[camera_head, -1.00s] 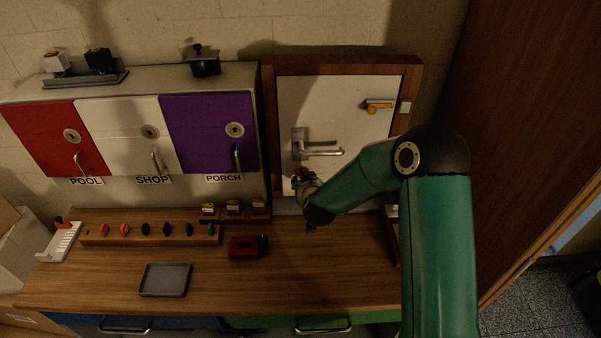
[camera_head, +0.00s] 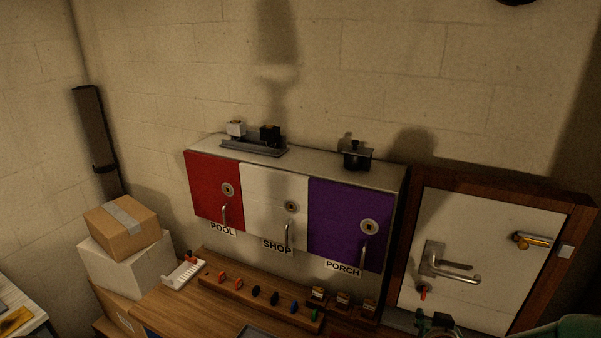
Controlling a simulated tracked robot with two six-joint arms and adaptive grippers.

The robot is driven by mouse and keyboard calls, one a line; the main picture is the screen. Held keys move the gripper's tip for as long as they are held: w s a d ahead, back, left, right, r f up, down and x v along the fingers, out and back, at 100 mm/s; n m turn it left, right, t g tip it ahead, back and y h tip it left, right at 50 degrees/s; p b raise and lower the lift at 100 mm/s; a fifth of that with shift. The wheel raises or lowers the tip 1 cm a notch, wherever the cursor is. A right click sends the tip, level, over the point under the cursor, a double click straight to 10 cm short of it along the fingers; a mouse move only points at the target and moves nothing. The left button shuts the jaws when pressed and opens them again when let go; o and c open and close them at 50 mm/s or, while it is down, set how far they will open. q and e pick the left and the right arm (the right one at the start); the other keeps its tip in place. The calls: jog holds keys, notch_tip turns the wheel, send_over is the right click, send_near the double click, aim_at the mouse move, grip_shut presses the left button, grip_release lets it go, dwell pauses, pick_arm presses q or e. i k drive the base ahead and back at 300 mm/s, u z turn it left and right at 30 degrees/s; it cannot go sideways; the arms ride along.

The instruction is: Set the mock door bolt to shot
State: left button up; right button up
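The mock door (camera_head: 478,235) is a white panel in a brown wooden frame at the right. Its brass bolt (camera_head: 533,240) sits high on the panel, near a pale keeper (camera_head: 566,250) on the right frame; whether the bolt's tip enters it is too small to tell. A metal lever handle (camera_head: 455,274) is at the panel's left. An orange-red key (camera_head: 422,293) stands at the lock below the handle. My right gripper (camera_head: 435,321) is at the bottom edge, below the key and well below the bolt. It is partly cut off and its fingers are unclear. My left gripper is out of view.
A cabinet with red, white and purple doors (camera_head: 346,222) stands left of the mock door. A rack of coloured keys (camera_head: 262,300) and several padlocks sit on the bench before it. Cardboard boxes (camera_head: 125,225) are stacked at the left.

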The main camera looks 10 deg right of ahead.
aim_at(523, 244)
jog(key=k, duration=0.95)
